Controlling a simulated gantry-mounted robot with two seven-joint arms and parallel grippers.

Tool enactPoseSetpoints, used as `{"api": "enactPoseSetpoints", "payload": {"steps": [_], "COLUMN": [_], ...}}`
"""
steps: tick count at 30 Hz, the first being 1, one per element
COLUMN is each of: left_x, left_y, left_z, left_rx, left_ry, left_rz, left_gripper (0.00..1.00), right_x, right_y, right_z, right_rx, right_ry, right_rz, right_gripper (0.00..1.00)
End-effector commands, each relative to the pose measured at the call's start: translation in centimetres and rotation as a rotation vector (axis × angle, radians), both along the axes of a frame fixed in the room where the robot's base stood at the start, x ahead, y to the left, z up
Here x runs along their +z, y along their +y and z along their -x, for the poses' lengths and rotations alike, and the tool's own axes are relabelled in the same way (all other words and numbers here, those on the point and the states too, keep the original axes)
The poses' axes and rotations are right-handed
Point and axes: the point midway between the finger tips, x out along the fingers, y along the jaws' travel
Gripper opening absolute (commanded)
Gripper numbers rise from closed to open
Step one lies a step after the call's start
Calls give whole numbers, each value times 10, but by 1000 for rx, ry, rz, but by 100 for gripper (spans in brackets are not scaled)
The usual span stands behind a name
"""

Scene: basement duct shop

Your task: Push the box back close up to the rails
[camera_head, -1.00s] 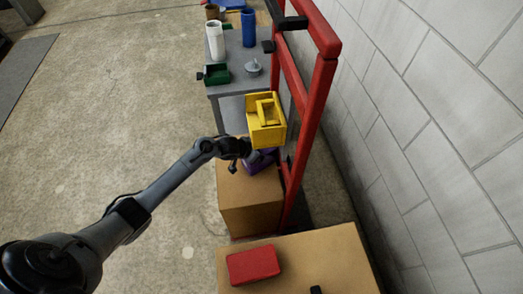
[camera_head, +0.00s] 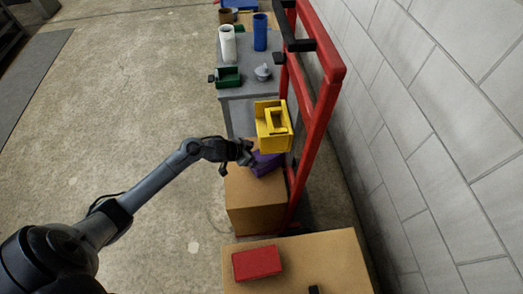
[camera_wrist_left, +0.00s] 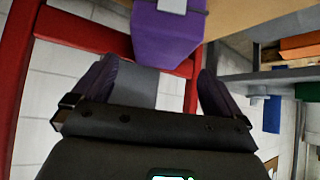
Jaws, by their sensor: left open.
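A purple box (camera_head: 265,163) lies on top of a brown cardboard box (camera_head: 256,198), on the side by the red rails (camera_head: 315,120). My left gripper (camera_head: 248,152) is just left of the purple box. In the left wrist view the purple box (camera_wrist_left: 168,35), with a grey patch, is ahead of my open left gripper (camera_wrist_left: 160,85). Nothing is between its fingers. I cannot tell whether the purple box touches the rails. My right gripper is not in view.
A yellow caddy (camera_head: 273,126) is beside the rails, beyond the purple box. A grey table (camera_head: 236,92) stands behind with a green bin (camera_head: 228,77) and cylinders. A red box (camera_head: 257,263) lies on a nearer brown surface (camera_head: 330,255). Floor to the left is clear.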

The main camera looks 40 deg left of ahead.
Motion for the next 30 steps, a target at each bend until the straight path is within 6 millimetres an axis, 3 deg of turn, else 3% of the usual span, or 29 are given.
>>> {"api": "enactPoseSetpoints", "payload": {"steps": [7,23,26,30], "left_x": [13,12,5,-14], "left_y": [4,4,1,-20], "left_z": [12,15,27,58], "left_rx": [-1,-1,-1,-4], "left_ry": [1,6,30,91], "left_rz": [-1,0,6,46], "left_gripper": [100,100,100,100], "right_x": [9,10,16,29], "right_y": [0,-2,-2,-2], "right_z": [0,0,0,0], "right_rx": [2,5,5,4], "right_ry": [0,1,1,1], "right_rz": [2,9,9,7], "right_gripper": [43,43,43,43]}}
